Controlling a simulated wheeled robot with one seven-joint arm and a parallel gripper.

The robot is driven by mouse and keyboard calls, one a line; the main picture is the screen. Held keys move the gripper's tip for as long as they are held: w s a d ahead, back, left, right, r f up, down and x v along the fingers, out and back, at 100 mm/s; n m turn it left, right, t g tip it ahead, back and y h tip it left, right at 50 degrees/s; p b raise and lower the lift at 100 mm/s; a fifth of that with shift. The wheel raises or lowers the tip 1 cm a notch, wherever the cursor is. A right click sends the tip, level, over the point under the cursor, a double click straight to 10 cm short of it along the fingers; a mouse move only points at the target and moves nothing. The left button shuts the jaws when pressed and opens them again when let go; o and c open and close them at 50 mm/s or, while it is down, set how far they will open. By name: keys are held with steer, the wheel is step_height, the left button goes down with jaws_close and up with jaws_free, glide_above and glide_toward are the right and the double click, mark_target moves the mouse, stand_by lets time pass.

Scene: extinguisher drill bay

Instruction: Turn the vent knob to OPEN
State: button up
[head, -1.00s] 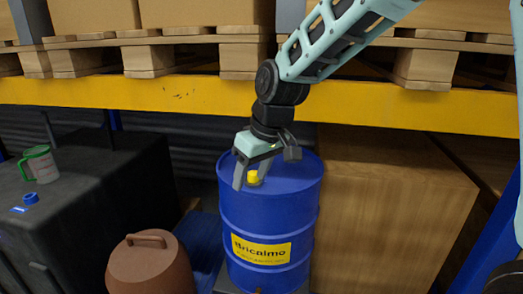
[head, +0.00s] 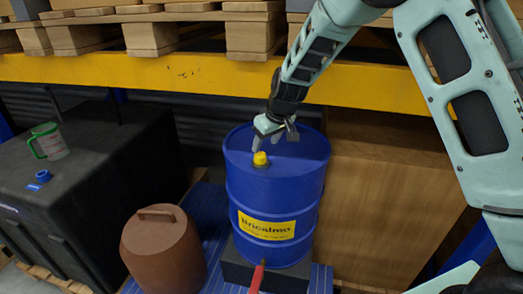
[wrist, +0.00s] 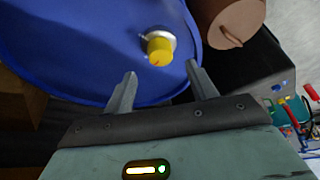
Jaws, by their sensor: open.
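The yellow vent knob (head: 260,159) sits on a pale round base near the front edge of the blue drum's top (head: 300,147). In the wrist view the knob (wrist: 159,52) shows a small red mark on its face; I can read no OPEN label. My gripper (head: 268,143) is just behind and above the knob in the head view. In the wrist view my gripper (wrist: 162,84) is open, with its two fingers apart and nothing between the tips. The knob lies ahead of the gap, apart from both fingers.
The drum stands on a dark block. A red lever (head: 257,279) shows low at its front. A yellow rack beam (head: 190,79) crosses behind, above the drum.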

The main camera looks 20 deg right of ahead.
mark_target(261, 155)
steer(key=shift+p+x, duration=0.55)
steer(key=shift+x, duration=2.5)
steer(key=c, duration=1)
